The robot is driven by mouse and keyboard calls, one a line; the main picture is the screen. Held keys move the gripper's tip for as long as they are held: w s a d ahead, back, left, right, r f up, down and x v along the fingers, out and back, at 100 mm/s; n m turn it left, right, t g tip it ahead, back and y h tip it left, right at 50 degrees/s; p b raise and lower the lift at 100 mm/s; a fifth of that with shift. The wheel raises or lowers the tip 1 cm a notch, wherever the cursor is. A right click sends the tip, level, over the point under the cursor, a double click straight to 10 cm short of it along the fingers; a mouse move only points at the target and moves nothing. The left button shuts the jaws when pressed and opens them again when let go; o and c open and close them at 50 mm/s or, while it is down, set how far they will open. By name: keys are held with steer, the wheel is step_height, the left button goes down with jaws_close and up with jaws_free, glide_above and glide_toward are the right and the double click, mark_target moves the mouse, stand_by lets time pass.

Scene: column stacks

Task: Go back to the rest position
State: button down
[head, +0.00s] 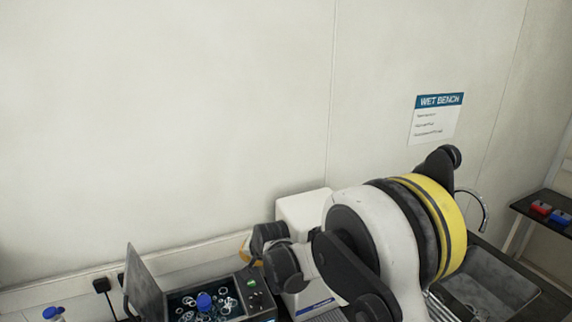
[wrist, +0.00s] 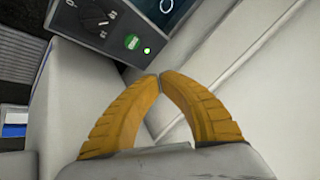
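My gripper (wrist: 158,77) shows in the wrist view as two ribbed yellow fingers. Their tips meet, and nothing shows between them. In the head view, my arm reaches up large at the right of centre, and part of a yellow finger shows left of the wrist, beside the white device (head: 300,212). Most of the gripper is hidden there behind my own arm. The wrist view shows a control panel (wrist: 100,22) with a dial and a green lit button beyond the fingertips.
A sink (head: 490,285) with a tap is at the right. A side shelf (head: 535,208) bears red and blue items. The wall (head: 170,110) fills the back.

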steer(key=s+d+r+n+h, duration=0.1)
steer(key=s+d+r, duration=0.4)
steer(key=d+r, duration=0.35)
steer(key=s+d+r+h, duration=0.1)
steer(key=s+d+r, duration=0.4)
steer(key=d+r, duration=0.35)
steer(key=s+d+n+h, duration=0.1)
steer(key=s+d, duration=0.7)
steer(key=s, duration=0.3)
steer(key=s+d+h, duration=0.1)
steer(key=s+d, duration=0.7)
steer(key=s, duration=0.4)
step_height(320, 180, down, 27)
steer(key=b, duration=2.7)
steer(key=shift+a+f+t+b, duration=0.15)
steer(key=shift+a+t+b, duration=0.15)
steer(key=shift+t, duration=0.1)
